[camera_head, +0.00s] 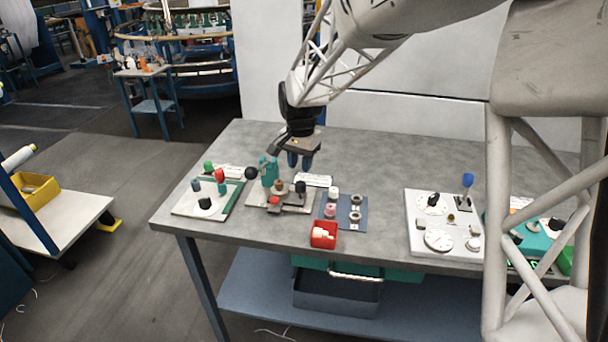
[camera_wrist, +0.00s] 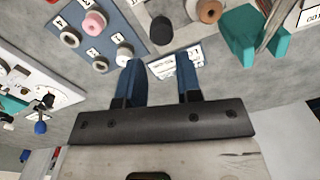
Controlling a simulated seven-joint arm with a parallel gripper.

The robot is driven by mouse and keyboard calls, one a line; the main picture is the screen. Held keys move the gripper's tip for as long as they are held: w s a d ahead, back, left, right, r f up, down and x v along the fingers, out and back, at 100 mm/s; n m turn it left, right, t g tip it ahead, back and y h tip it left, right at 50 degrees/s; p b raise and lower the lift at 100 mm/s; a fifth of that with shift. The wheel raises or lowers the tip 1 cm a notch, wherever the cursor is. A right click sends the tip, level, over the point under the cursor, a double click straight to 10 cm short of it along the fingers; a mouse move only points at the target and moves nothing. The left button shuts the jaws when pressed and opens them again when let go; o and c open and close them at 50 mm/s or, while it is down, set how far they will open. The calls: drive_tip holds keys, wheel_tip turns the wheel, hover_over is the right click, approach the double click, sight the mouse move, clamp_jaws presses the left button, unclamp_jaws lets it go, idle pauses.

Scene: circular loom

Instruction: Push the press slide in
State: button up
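The press is a teal upright block (camera_head: 269,172) on a pale board (camera_head: 256,200) near the left of the table. A dark grey block with a black knob (camera_head: 300,188) sits beside it, probably the press slide. In the wrist view the teal block (camera_wrist: 246,35) is at the upper right and a black knob (camera_wrist: 162,31) at top centre. My gripper (camera_head: 300,162) is above and behind the press board. Its two blue fingers (camera_wrist: 161,80) are apart with nothing between them. The slide's travel is too small to make out.
A blue numbered board (camera_head: 351,212) with rings and a red bin (camera_head: 323,235) are just right of the press. A board with a green strip and coloured knobs (camera_head: 208,198) is to the left. A white dial panel (camera_head: 441,222) stands farther right. Bare tabletop lies behind.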

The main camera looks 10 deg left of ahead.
drive_tip(key=shift+s+d+f+m, duration=0.2)
drive_tip(key=shift+d+m, duration=0.35)
drive_tip(key=shift+m, duration=0.35)
drive_tip(key=c, duration=0.4)
drive_tip(key=d+m+y, duration=0.1)
drive_tip(key=m, duration=0.2)
drive_tip(key=d+m+y, duration=0.1)
drive_tip(key=d+m, duration=0.1)
drive_tip(key=m, duration=0.1)
drive_tip(key=d+f+m+y, duration=0.1)
drive_tip(key=m, duration=0.2)
drive_tip(key=shift+s+d+f, duration=0.1)
drive_tip(key=shift+s+d, duration=0.15)
drive_tip(key=shift+s, duration=0.15)
clamp_jaws()
drive_tip(key=m, duration=0.1)
drive_tip(key=d+m, duration=0.1)
drive_tip(key=m+y, duration=0.1)
drive_tip(key=m, duration=0.1)
drive_tip(key=shift+s+d+f, duration=0.1)
drive_tip(key=shift+d+f, duration=0.05)
drive_tip(key=shift+d, duration=0.15)
